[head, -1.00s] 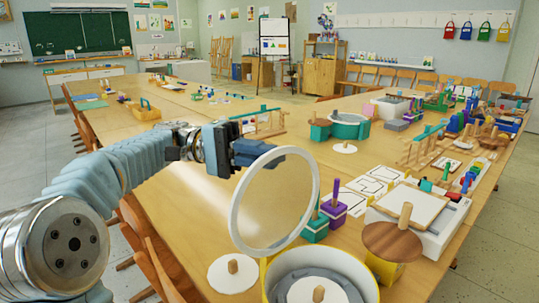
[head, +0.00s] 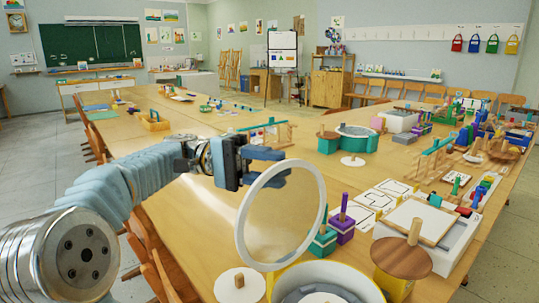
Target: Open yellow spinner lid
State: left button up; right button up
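The yellow spinner (head: 283,279) is at the bottom edge, a yellow-sided bowl with a white rim and a grey inside, partly cut off by the frame. Its round see-through lid (head: 282,215) with a white rim stands steeply raised above the bowl's left side, so the bowl is uncovered. The join between lid and bowl is hard to make out. My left gripper (head: 272,167) is at the lid's upper left edge, its two blue fingers spread apart with a gap between them. The lower finger is close to or behind the rim. My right gripper is not in view.
A white disc with a wooden knob (head: 240,284) lies left of the spinner. A wooden-lidded yellow pot (head: 402,258) stands to its right, with teal (head: 322,243) and purple (head: 342,229) blocks behind. A teal spinner (head: 355,138) stands farther back. Chairs line the table's left side.

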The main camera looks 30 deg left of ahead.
pick_arm(q)
notch_tip(320, 180, up, 3)
jog(key=shift+r, duration=0.1)
jog(key=o, duration=0.7)
jog(key=s+r, duration=0.1)
jog(key=s+d+r, duration=0.1)
jog(key=r, duration=0.1)
jog(key=s+d+r, duration=0.1)
jog(key=r, duration=0.1)
jog(key=shift+d, duration=0.2)
jog(key=s+d+r, duration=0.1)
jog(key=s, duration=0.1)
jog(key=s+d+r, duration=0.1)
jog(key=s+d, duration=0.1)
jog(key=s, duration=0.1)
jog(key=s+d+r, duration=0.1)
jog(key=s+r, duration=0.1)
jog(key=shift+s+d, duration=0.15)
jog(key=shift+s, duration=0.15)
jog(key=c, duration=0.7)
jog(key=shift+s+d+r+b, duration=0.3)
jog(key=shift+s+d+b, duration=0.1)
jog(key=shift+s+d, duration=0.15)
